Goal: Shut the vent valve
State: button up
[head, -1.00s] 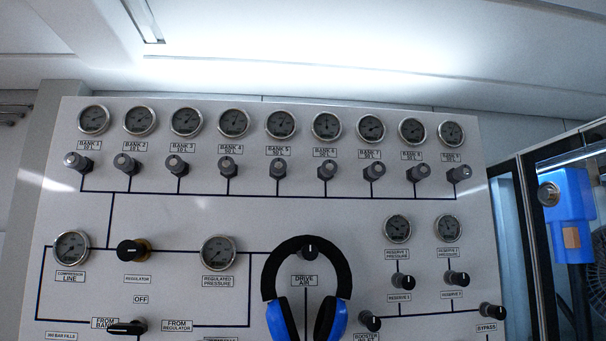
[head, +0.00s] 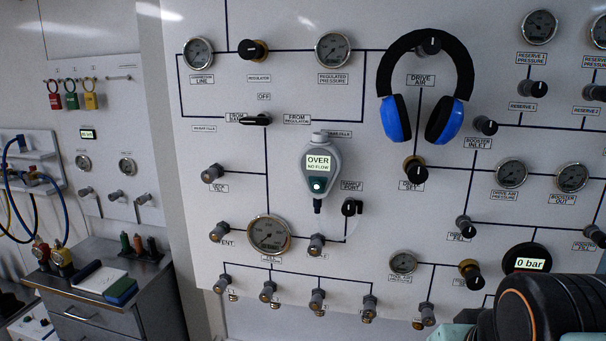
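The vent valve is the grey and black knob (head: 219,231) at the lower left of the white panel in the head view. The label below it reads "ENT", its first letter hidden by the knob. The knob sits left of a large brass-rimmed gauge (head: 269,235). Whether the valve is open or shut cannot be told at this size. My gripper is not in view; only dark parts of my arm show at the bottom right, far from the vent valve.
A grey handheld meter (head: 320,170) reading "OVER NO FLOW" hangs right of the vent valve. Blue headphones (head: 445,121) hang over the drive air knob. A row of knobs (head: 317,300) lies below. A metal cabinet (head: 95,318) stands at the lower left.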

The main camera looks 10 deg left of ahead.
aim_at(217, 235)
jog(key=u, duration=1.15)
jog(key=i+j, duration=0.15)
jog(key=j, duration=0.15)
jog(key=i+l+z, duration=0.05)
